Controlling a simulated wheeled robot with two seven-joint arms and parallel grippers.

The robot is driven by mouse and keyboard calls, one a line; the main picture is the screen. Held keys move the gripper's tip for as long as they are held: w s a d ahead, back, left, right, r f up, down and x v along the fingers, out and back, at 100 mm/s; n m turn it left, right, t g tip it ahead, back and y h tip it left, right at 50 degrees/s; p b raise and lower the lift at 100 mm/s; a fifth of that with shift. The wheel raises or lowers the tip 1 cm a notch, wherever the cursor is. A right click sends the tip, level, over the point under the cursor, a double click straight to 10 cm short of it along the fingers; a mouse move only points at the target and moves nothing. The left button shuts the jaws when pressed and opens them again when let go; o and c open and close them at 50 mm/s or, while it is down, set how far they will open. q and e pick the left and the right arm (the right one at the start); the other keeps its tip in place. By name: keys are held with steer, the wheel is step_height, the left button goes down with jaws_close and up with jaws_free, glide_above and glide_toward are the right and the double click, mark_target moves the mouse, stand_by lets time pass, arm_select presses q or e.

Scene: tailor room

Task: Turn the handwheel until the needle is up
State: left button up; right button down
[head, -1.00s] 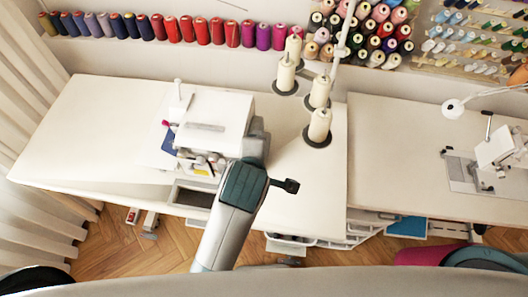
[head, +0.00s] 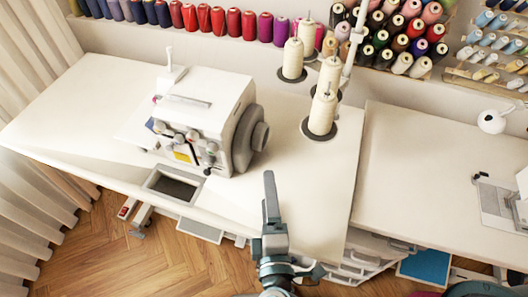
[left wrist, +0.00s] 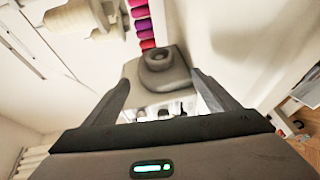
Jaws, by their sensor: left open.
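The white sewing machine (head: 205,115) stands on the left table, with threading knobs and a yellow label on its front. Its grey handwheel (head: 260,136) is on its right side, clear of my gripper. My left gripper (head: 270,185) is in front and to the right of the handwheel, apart from it, seen edge-on. In the left wrist view, the handwheel (left wrist: 165,62) lies ahead, framed between the open, empty fingers of the left gripper (left wrist: 160,82). The needle is too small or hidden to make out. My right gripper is out of view.
Cream thread cones (head: 322,108) on dark bases stand behind and right of the machine. The left table (head: 75,110) is bare left of the machine. A second table (head: 420,180) adjoins on the right. Thread spools (head: 218,22) line the wall.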

mark_target(263, 143)
arm_select(q)
steer(key=shift+s+d, duration=0.1)
steer(key=shift+s, duration=0.05)
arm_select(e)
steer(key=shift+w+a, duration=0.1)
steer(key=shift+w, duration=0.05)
arm_select(q)
steer(key=w+p, duration=0.1)
steer(key=w, duration=0.4)
steer(key=w+f+p, duration=0.1)
steer(key=w, duration=0.4)
steer(key=w+p, duration=0.1)
steer(key=w, duration=0.4)
steer(key=shift+w+f, duration=0.25)
steer(key=shift+w, duration=0.15)
steer(key=shift+w+f, duration=0.15)
steer(key=shift+w, duration=0.65)
steer(key=c, duration=1)
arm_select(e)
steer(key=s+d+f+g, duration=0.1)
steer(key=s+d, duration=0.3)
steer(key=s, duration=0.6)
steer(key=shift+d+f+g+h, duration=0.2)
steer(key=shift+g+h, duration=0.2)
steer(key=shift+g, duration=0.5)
